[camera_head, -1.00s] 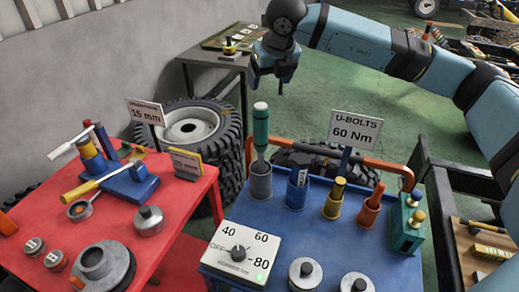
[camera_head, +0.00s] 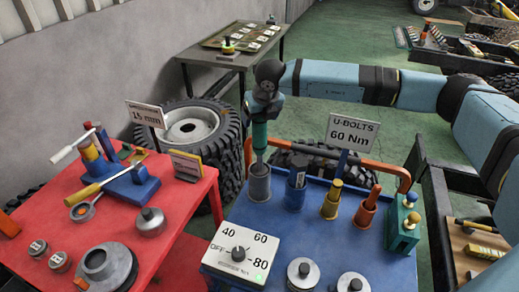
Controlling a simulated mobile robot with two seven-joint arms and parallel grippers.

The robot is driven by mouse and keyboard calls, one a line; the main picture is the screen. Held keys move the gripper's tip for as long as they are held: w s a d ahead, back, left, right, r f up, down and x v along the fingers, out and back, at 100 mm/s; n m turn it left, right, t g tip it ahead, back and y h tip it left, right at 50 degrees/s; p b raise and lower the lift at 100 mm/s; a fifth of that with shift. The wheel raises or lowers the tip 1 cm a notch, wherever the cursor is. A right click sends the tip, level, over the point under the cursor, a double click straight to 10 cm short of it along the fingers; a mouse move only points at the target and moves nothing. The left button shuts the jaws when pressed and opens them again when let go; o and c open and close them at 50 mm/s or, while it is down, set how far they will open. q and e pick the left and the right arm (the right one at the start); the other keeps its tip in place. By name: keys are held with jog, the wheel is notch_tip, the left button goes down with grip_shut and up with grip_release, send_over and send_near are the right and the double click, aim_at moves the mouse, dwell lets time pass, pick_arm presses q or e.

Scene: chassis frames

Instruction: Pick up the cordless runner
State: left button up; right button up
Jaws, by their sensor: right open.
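A tall green-handled tool (camera_head: 259,135) stands upright in a grey cup (camera_head: 259,184) at the back left of the blue cart. It seems to be the cordless runner, but no label shows this. My right gripper (camera_head: 262,108) is open, pointing down at the top of the green handle. The gripper covers the handle's upper end, and I cannot tell whether its fingers touch it. A dark tool (camera_head: 299,164) stands in a blue cup (camera_head: 295,196) to the right. My left gripper is not in view.
A yellow tool (camera_head: 333,189) and an orange-brown tool (camera_head: 371,199) stand in cups farther right, with a green block (camera_head: 400,227) beyond. An orange rail (camera_head: 388,168) and a "U-BOLTS 60 Nm" sign (camera_head: 352,132) rise at the back. A dial box (camera_head: 240,252) sits in front. A red table (camera_head: 190,212) is at left.

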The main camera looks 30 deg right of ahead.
grip_shut()
dwell(0.3)
jog(key=shift+r, duration=0.2)
